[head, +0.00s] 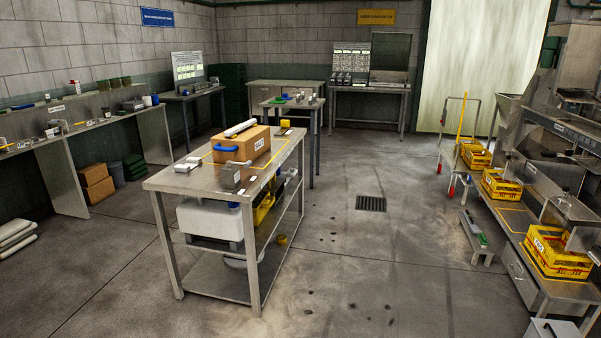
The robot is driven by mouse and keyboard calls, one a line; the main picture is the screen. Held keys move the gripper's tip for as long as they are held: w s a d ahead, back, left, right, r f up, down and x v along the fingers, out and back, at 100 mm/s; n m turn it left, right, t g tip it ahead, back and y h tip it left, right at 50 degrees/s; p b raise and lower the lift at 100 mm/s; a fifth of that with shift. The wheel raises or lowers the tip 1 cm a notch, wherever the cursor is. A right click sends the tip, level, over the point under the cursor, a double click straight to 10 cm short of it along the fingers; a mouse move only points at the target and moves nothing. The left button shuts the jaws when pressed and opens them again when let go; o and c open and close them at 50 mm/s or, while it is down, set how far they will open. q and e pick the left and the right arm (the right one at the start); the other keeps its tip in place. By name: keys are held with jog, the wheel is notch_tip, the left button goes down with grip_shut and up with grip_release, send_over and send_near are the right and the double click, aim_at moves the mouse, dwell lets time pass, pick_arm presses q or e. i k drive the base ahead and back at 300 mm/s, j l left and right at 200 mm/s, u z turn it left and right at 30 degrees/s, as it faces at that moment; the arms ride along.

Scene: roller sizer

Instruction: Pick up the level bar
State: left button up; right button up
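I cannot tell for certain which thing is the level bar. A long thin yellow bar (461,118) stands nearly upright at the right, by a metal frame beside the sizer. A pale, long roll-shaped thing (240,128) lies on top of a cardboard box (253,145) on the near steel table (172,181). A blue curved thing (226,148) shows at the box's front, and a small grey block (229,177) stands before it. Neither of my grippers is in view.
Yellow crates (556,252) line the sizer at the right. A low bench (476,238) stands on the floor before it. The near table's lower shelf holds a white tub (212,219). The floor around the drain grate (371,203) is mostly clear. Benches line the left wall.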

aim_at(230, 133)
jog(key=i+u, duration=0.15)
jog(key=i, duration=0.3)
jog(key=i+l+u, duration=0.1)
jog(key=i, duration=0.35)
jog(key=i+l+u, duration=0.15)
jog(key=i, duration=0.3)
jog(key=i+l+u, duration=0.1)
jog(key=i, duration=0.3)
jog(key=i+l+u, duration=0.2)
jog(key=i, duration=0.25)
jog(key=i+l+u, duration=0.15)
jog(key=i, duration=0.25)
